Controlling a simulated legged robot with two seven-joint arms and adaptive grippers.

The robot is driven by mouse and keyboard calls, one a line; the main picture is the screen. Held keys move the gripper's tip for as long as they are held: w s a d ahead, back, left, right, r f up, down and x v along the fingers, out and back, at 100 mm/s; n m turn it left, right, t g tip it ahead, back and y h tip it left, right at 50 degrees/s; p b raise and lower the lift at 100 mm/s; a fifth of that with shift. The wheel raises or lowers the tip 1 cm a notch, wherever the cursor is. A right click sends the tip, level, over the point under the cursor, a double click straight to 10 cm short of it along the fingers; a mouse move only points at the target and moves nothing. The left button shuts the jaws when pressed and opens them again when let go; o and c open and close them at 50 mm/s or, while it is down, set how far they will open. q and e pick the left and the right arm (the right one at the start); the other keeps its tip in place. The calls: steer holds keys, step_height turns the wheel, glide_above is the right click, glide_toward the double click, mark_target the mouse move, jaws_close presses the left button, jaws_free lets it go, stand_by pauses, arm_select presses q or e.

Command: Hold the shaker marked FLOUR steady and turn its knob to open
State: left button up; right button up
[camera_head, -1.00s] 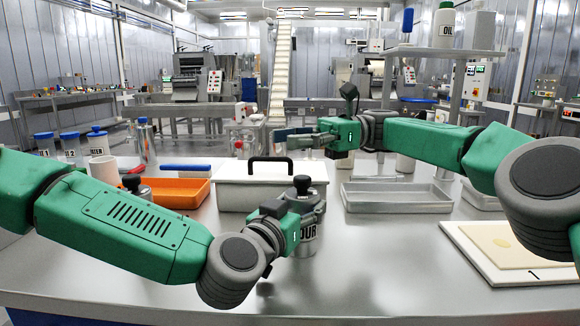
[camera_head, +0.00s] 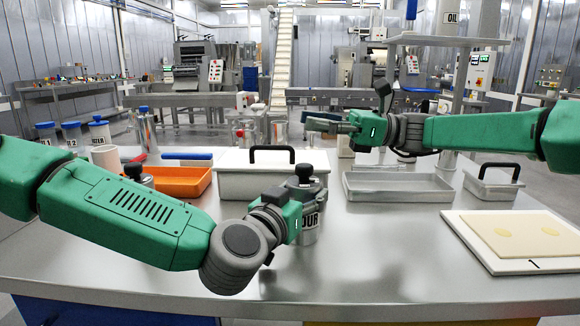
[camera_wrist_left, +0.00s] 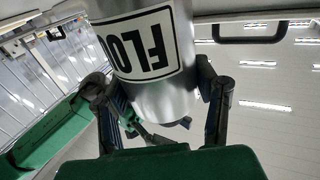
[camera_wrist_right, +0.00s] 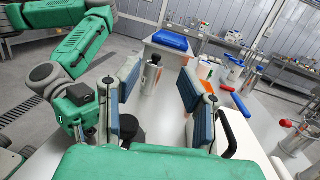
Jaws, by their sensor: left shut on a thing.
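The silver shaker marked FLOUR (camera_head: 309,222) stands upright on the metal table, its label partly covered, with a dark knob (camera_head: 304,173) on top. My left gripper (camera_head: 298,216) is shut around its body from the left. In the left wrist view the shaker (camera_wrist_left: 165,92) is between the two fingers, with part of the FLOUR label showing. My right gripper (camera_head: 325,122) is raised behind and above the shaker, open and empty. In the right wrist view its fingers are apart, and a dark round knob (camera_wrist_right: 131,129) shows below, between them and nearer the left finger.
A white box with black handle (camera_head: 240,187) stands just behind the shaker. An orange tray (camera_head: 185,182) and another knobbed container (camera_head: 135,172) are left. A grey tray (camera_head: 395,190) and a board with dough (camera_head: 475,250) are right. The front table is clear.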

steer(key=d+f+m+t, duration=0.4)
steer(key=t, duration=0.1)
steer(key=m+t+h, duration=0.2)
steer(key=t, duration=0.2)
glide_toward(296, 170)
steer(key=w, duration=0.1)
steer(key=x, duration=1.1)
steer(key=shift+w+f, duration=0.15)
steer(key=shift+f, duration=0.05)
jaws_close()
